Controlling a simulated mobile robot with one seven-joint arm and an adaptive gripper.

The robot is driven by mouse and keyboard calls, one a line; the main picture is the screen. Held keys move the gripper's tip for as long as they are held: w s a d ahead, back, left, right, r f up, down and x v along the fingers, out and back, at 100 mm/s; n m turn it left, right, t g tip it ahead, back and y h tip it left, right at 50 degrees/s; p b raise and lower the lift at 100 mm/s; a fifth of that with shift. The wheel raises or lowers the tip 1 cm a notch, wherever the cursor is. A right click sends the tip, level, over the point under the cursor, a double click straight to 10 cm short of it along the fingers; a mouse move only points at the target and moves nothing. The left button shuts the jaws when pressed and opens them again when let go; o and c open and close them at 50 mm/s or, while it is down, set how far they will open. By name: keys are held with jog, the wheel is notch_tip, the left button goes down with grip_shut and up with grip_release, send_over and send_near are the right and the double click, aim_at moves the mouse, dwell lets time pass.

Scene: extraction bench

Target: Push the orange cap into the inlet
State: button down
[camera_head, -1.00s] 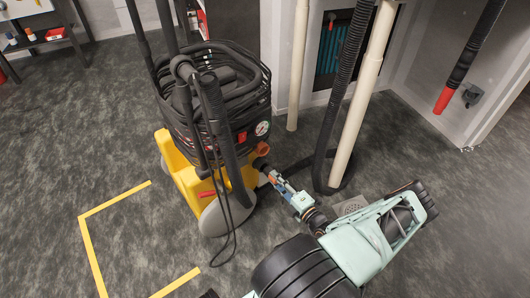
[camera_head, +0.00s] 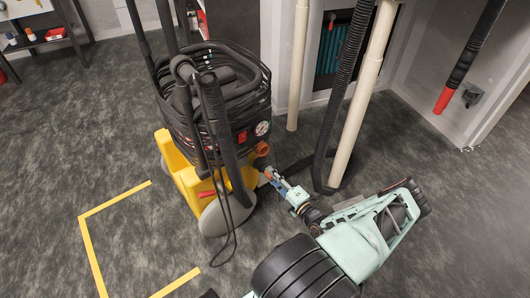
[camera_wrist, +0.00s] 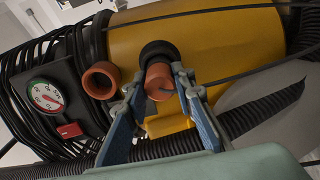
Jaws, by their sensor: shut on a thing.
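The orange cap (camera_wrist: 159,78) is between the two blue fingers of my gripper (camera_wrist: 160,86) in the wrist view. My gripper is shut on it. The cap's far end is at a black round collar (camera_wrist: 158,50) on the yellow machine body (camera_wrist: 215,38), which looks like the inlet. I cannot tell how deep the cap sits in it. In the head view, my gripper (camera_head: 271,175) is low at the machine's right side, and the cap is too small there to make out clearly.
An orange open-ended fitting (camera_wrist: 101,80) is left of the cap, near a pressure gauge (camera_wrist: 46,96). Coiled black hose (camera_head: 225,85) wraps the machine. A cream pipe (camera_head: 362,95) and black hose (camera_head: 345,90) stand to the right. Floor at left is clear.

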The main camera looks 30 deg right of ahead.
jog(key=shift+w, duration=0.75)
jog(key=c, duration=1.5)
grip_release()
jog(key=shift+c, duration=0.2)
jog(key=s, duration=0.7)
jog(key=shift+s+d, duration=0.15)
jog(key=shift+s, duration=0.05)
